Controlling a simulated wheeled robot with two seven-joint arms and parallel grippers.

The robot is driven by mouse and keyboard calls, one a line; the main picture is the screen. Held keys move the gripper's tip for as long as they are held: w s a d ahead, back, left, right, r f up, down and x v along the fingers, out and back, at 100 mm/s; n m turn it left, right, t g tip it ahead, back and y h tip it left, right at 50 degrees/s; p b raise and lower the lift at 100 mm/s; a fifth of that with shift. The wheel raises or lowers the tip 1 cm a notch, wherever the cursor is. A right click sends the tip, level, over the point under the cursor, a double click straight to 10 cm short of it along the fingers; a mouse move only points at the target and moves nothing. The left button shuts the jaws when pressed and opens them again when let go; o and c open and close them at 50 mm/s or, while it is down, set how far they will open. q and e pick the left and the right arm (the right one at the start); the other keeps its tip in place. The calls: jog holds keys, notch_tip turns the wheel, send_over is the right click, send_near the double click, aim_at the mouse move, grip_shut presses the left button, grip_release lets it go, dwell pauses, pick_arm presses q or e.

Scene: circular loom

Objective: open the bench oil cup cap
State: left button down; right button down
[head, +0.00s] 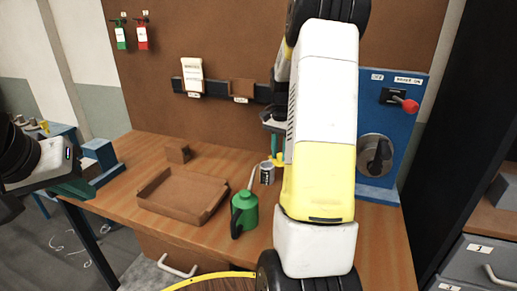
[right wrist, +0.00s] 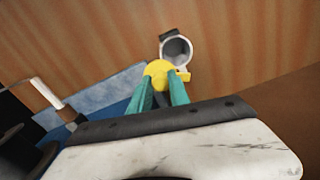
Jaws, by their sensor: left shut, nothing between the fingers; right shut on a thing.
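The oil cup (head: 267,174) is a small dark grey cup with a pale label, upright on the bench. In the right wrist view its round mouth (right wrist: 177,51) is uncovered and its hollow inside shows. A yellow round cap (right wrist: 158,71) with a small side tab lies right beside the mouth; its yellow also shows in the head view (head: 279,159). My right gripper (right wrist: 165,88) is shut on the yellow cap with its teal fingers. Whether cap and cup still touch is unclear. My left gripper (head: 76,188) is shut and empty at the far left, away from the cup.
A green oil can (head: 245,211) with a thin spout stands left of the cup. A brown tray (head: 166,207) and small brown block (head: 178,153) lie further left. A blue panel (head: 411,120) with a red-knobbed switch stands right. My right arm hides the bench middle.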

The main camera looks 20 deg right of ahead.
jog(key=shift+w+d+n, duration=0.15)
jog(key=shift+d+n, duration=0.1)
jog(key=shift+n, duration=0.35)
jog(key=c, duration=1.2)
grip_release()
jog(key=shift+r, duration=3.95)
jog(key=shift+c, duration=0.3)
